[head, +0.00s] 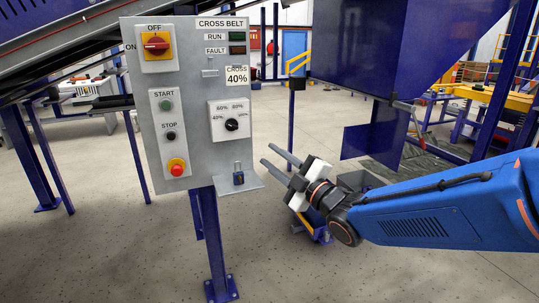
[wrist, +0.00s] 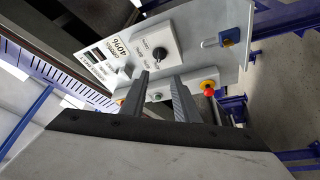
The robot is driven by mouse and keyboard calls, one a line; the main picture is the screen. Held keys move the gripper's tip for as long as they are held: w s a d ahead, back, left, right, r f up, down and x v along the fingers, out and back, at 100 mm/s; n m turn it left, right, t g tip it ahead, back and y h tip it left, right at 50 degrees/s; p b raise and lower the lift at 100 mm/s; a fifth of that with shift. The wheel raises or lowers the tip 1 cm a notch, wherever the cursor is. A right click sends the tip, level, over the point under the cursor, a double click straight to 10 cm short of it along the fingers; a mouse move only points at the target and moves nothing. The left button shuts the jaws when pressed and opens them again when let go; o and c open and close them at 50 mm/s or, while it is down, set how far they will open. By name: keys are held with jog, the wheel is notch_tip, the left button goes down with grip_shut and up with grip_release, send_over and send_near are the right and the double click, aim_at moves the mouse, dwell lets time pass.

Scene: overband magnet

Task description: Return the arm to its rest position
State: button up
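My gripper (head: 266,153) is held out in front of the lower right of the control panel, apart from it, with my blue arm reaching in from the right. Its two grey fingers are spread with nothing between them. In the wrist view the gripper (wrist: 160,77) points toward the panel, which appears turned. The grey panel (head: 203,86) stands on a blue post and is labelled CROSS BELT.
The panel carries a red-yellow rotary switch (head: 157,45), a green start button (head: 166,104), a red emergency button (head: 177,167) and a black selector knob (head: 232,125). A blue padlock (head: 238,178) is at its lower-right ledge. Blue chute (head: 400,40) stands behind my arm.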

jog(key=s+d+f+m+g+h, duration=0.25)
jog(key=d+f+m+h, duration=0.3)
jog(key=d, duration=0.35)
jog(key=s+d+f+m+g+h, duration=0.2)
jog(key=s+d+f+m+h, duration=0.25)
jog(key=d+m, duration=0.3)
jog(key=s+d+f+m+g+h, duration=0.1)
jog(key=s+d+f+m+g, duration=0.1)
jog(key=s, duration=0.7)
jog(key=s+d+f+m+g, duration=0.3)
jog(key=s+f+m+g, duration=0.1)
jog(key=s, duration=0.6)
jog(key=shift+d+g+h, duration=0.15)
jog(key=shift+g+h, duration=0.25)
jog(key=shift+g, duration=0.15)
